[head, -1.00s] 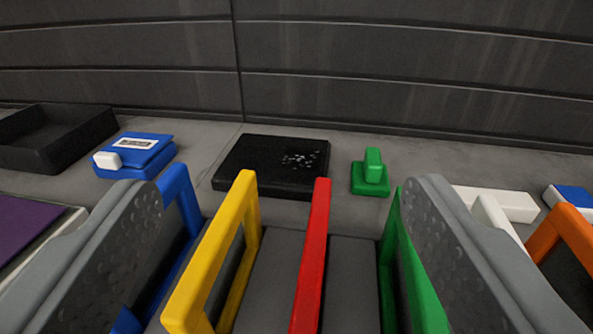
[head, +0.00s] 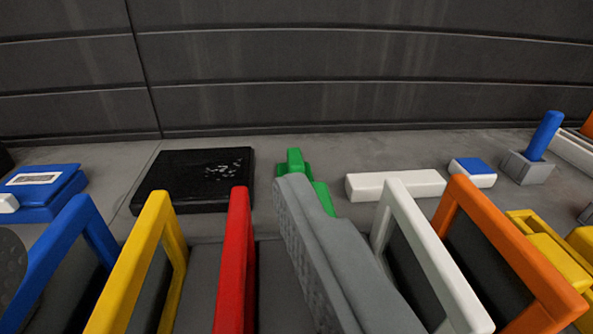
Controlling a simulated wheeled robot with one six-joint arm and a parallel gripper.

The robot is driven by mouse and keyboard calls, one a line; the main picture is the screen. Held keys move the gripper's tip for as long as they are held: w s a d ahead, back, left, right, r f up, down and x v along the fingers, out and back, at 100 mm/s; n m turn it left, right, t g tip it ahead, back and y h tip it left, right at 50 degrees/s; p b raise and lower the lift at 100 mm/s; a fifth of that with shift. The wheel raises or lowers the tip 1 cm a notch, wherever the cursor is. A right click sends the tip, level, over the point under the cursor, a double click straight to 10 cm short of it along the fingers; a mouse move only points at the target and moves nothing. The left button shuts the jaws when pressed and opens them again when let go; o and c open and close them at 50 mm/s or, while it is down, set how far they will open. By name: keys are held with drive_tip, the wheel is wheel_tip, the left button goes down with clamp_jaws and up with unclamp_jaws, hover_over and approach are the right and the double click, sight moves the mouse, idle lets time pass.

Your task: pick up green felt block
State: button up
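The green felt block (head: 295,158) sits on the grey surface near the back wall, in the middle of the head view. It has a low base and an upright piece on top. The right finger covers part of it. My gripper (head: 150,212) is open and empty, its fingers far apart. The left finger is mostly cut off at the left edge. The right finger stands in front of the block, which is not between the fingers. I cannot tell whether they touch.
Blue, yellow (head: 158,230), red (head: 236,255), white (head: 392,215) and orange (head: 470,215) frames stand in front. A black pad (head: 165,182) lies left of the block. A white bar (head: 396,185) lies right of it. A dark panelled wall closes the back.

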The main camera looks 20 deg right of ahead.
drive_tip(key=c, duration=0.4)
drive_tip(key=shift+w+d+r, duration=0.1)
drive_tip(key=shift+w+r, duration=0.05)
drive_tip(key=shift+w, duration=0.25)
drive_tip(key=shift+c, duration=0.5)
drive_tip(key=m+g, duration=0.2)
drive_tip(key=g, duration=1.5)
hover_over(295, 155)
drive_tip(key=f, duration=1.1)
drive_tip(key=shift+s+d+f, duration=0.15)
drive_tip(key=shift+s+f, duration=0.15)
drive_tip(key=shift+s, duration=0.1)
drive_tip(key=shift+w+f, duration=0.2)
drive_tip(key=shift+f, duration=1.15)
drive_tip(key=shift+w+f, duration=0.15)
drive_tip(key=shift+f, duration=1.15)
